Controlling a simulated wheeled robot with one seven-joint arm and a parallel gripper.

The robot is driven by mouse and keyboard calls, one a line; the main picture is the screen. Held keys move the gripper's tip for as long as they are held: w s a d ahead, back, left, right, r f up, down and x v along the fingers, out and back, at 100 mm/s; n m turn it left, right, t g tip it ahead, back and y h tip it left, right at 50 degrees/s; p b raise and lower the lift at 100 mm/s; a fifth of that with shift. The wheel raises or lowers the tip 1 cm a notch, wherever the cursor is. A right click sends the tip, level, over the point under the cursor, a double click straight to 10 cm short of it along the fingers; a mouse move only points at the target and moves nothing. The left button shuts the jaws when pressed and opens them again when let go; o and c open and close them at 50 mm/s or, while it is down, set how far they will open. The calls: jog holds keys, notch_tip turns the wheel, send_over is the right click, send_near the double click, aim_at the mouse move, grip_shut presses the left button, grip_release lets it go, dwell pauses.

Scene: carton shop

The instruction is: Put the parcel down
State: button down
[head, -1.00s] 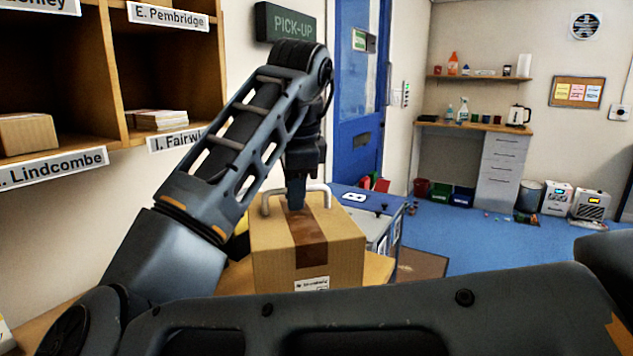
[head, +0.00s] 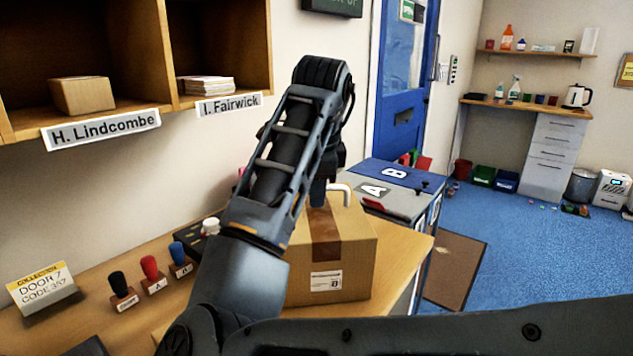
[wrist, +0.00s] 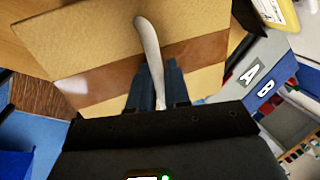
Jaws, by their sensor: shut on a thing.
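The parcel (head: 328,262) is a brown cardboard box with a dark tape strip, a white label marked B on its front and a pale handle on top. It is at or just above the wooden counter (head: 405,255); I cannot tell whether it touches. My gripper (head: 318,192) is above the box, mostly hidden behind my arm in the head view. In the wrist view my gripper (wrist: 158,95) is shut on the white handle (wrist: 150,50), with the box top (wrist: 95,45) beyond it.
Several stamps (head: 150,268) and a collection sign (head: 40,285) stand on the counter at left. Bins marked A (head: 375,190) and B (head: 395,172) stand behind the box at right. Pigeonholes (head: 165,50) hang above. Blue floor (head: 530,245) lies open at right.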

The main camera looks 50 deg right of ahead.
jog(key=c, duration=1.5)
grip_release()
jog(key=shift+f, duration=0.1)
jog(key=o, duration=0.4)
jog(key=p+v, duration=0.1)
jog(key=v, duration=1.1)
